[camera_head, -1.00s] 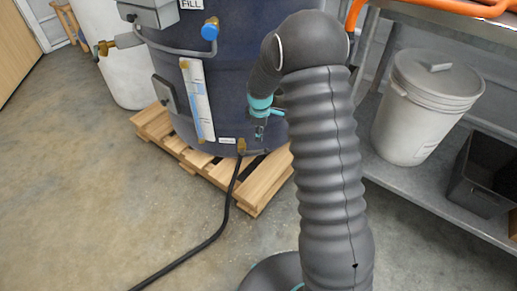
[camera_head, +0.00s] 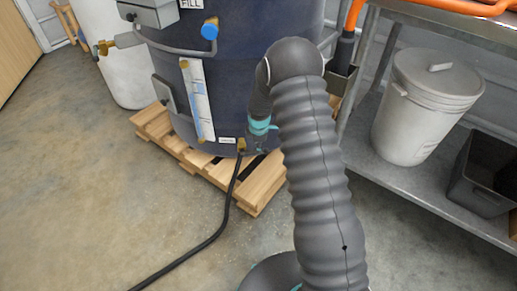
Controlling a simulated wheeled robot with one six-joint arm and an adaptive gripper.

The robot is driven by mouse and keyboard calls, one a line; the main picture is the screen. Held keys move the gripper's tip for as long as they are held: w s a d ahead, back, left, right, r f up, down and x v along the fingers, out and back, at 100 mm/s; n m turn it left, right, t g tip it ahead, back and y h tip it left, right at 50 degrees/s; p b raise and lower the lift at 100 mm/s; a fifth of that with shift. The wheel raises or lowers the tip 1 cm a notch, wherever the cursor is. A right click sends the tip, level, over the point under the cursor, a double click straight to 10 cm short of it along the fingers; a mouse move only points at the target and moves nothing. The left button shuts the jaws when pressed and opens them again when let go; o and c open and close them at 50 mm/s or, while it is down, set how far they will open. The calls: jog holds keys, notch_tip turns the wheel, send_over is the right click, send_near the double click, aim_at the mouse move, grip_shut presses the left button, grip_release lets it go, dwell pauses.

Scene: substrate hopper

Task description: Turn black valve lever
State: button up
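A dark blue tank (camera_head: 235,85) stands on a wooden pallet (camera_head: 262,190). Low on its front is a brass valve fitting (camera_head: 241,146), with a small white label to its left and a black hose leaving below it. The black lever cannot be told clearly from the dark parts just right of the brass. My gripper (camera_head: 257,146) is at the tank's lower front, just right of the fitting. Its fingers are small, dark and partly hidden by my wrist, so I cannot tell whether they are open or touch the lever.
The black hose (camera_head: 205,243) runs across the floor to the lower left. At the right a metal shelf (camera_head: 375,170) holds a lidded grey bucket (camera_head: 420,110) and a black bin (camera_head: 484,175). A blue-handled valve (camera_head: 210,29) sits higher on the tank.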

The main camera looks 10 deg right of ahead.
jog(key=shift+w+f, duration=0.15)
jog(key=shift+f, duration=0.6)
jog(key=shift+w+f, duration=0.15)
jog(key=shift+f, duration=0.55)
grip_shut()
